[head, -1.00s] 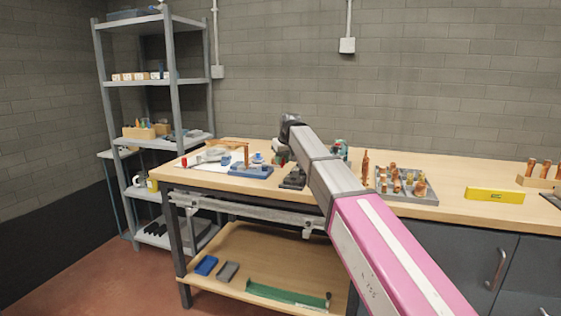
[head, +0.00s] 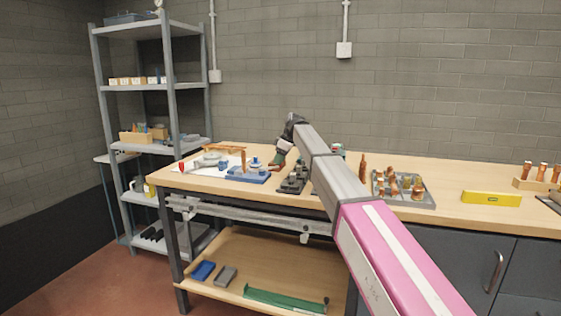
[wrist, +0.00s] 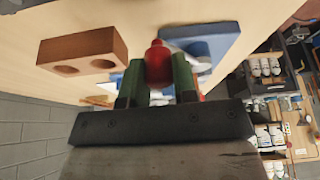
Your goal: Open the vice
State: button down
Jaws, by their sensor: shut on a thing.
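My gripper (wrist: 157,72) has two green fingers. In the wrist view they are closed on a red, rounded knob-like piece (wrist: 156,53) between them. A blue block (wrist: 212,46) lies just beyond, and whether the red piece joins it is hidden. In the head view my gripper (head: 279,158) is above the bench, to the right of a blue-based device (head: 249,176), which looks like the vice. Its jaws are too small to make out. A dark device (head: 293,182) stands right of it, partly behind my arm.
A brown block with two holes (wrist: 82,50) is near the fingers in the wrist view. On the bench (head: 445,180) are a grey tray (head: 415,198) of copper fittings and a yellow level (head: 491,198). A metal shelf (head: 140,88) stands left.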

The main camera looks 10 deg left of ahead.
jog(key=shift+w+a+n, duration=0.25)
jog(key=shift+w+n, duration=0.15)
jog(key=shift+n, duration=0.1)
jog(key=c, duration=0.9)
grip_release()
jog(key=shift+r, duration=0.1)
jog(key=v, duration=1)
jog(key=shift+w+r, duration=0.15)
jog(key=shift+r, duration=0.15)
jog(key=shift+d, duration=0.15)
